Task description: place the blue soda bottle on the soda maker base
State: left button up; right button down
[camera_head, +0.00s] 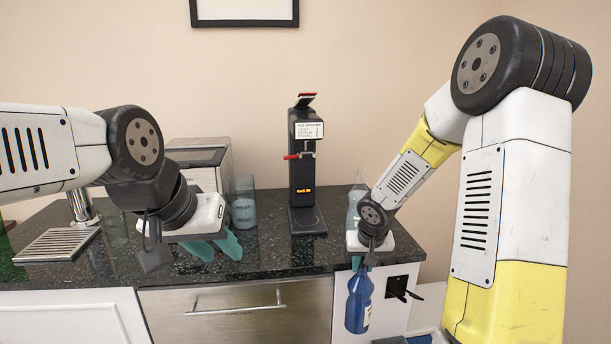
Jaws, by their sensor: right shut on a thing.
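The blue soda bottle (358,304) hangs upright in front of the counter, below its top edge. My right gripper (364,264) is shut on the bottle's top. The soda maker (304,165) is a tall black machine with a red lever, standing on the counter against the wall. Its flat black base (307,222) is bare and lies up and to the left of the bottle. My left gripper (216,250) is over the counter's front, left of the soda maker. Its two teal fingers are apart, with nothing seen between them.
The dark granite counter (278,250) has free room before the soda maker. A clear bluish container (243,203) and a boxy appliance (203,160) stand to its left. A pale clear bottle (356,202) is partly behind my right arm. A drip grate (58,245) lies far left.

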aim_at(364, 295)
jog(key=shift+r, duration=0.1)
jog(key=shift+s+d+f, duration=0.15)
jog(key=shift+s+f, duration=0.05)
jog(key=shift+f, duration=0.2)
jog(key=s+f, duration=0.1)
jog(key=f, duration=0.1)
jog(key=s+f, duration=0.2)
jog(key=shift+s+f, duration=0.5)
jog(key=shift+s, duration=0.1)
